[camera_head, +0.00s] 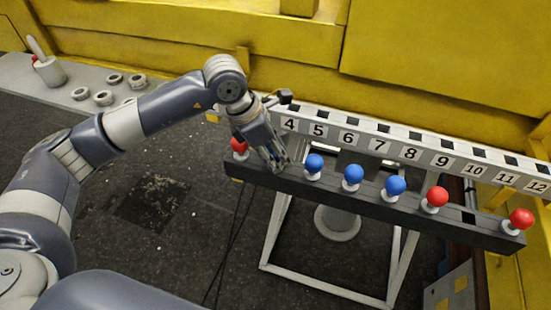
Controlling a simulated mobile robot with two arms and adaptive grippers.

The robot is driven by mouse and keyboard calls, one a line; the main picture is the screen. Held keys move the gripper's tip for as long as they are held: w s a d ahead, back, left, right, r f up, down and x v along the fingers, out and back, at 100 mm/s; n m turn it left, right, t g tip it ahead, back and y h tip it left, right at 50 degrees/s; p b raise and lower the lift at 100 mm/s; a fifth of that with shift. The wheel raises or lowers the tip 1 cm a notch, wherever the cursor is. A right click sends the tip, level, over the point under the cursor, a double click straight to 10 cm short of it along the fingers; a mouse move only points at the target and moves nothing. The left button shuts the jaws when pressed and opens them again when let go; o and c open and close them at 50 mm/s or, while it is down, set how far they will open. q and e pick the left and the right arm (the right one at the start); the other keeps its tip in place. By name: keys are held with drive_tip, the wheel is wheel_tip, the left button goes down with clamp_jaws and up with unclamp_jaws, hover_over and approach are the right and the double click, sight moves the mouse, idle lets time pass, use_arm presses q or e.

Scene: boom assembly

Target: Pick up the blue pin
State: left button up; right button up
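Three blue pins with round heads and white collars stand upright in the dark bar (378,205): a left one (314,162), a middle one (353,173) and a right one (395,186). My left gripper (276,160) points down at the bar, just left of the left blue pin and right of a red pin (239,145). A small gap shows between the gripper and the left blue pin. Its fingers are small and seen from the side, so their opening and anything between them cannot be made out. My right gripper is not in view.
Two more red pins (436,196) (521,218) stand at the bar's right. A white rack (400,150) with numbered slots runs behind the bar. A yellow wall (200,35) rises behind. A grey shelf (60,85) with rings and a cup is at the left.

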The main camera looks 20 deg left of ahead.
use_arm(q)
drive_tip(key=shift+c, duration=1)
drive_tip(key=shift+r, duration=0.1)
drive_tip(key=shift+w+r, duration=0.1)
drive_tip(key=shift+r, duration=0.1)
wheel_tip(320, 180, up, 8)
drive_tip(key=b, duration=0.3)
drive_tip(key=shift+r, duration=0.7)
drive_tip(key=shift+r, duration=0.2)
wheel_tip(320, 180, up, 7)
drive_tip(key=p, duration=0.4)
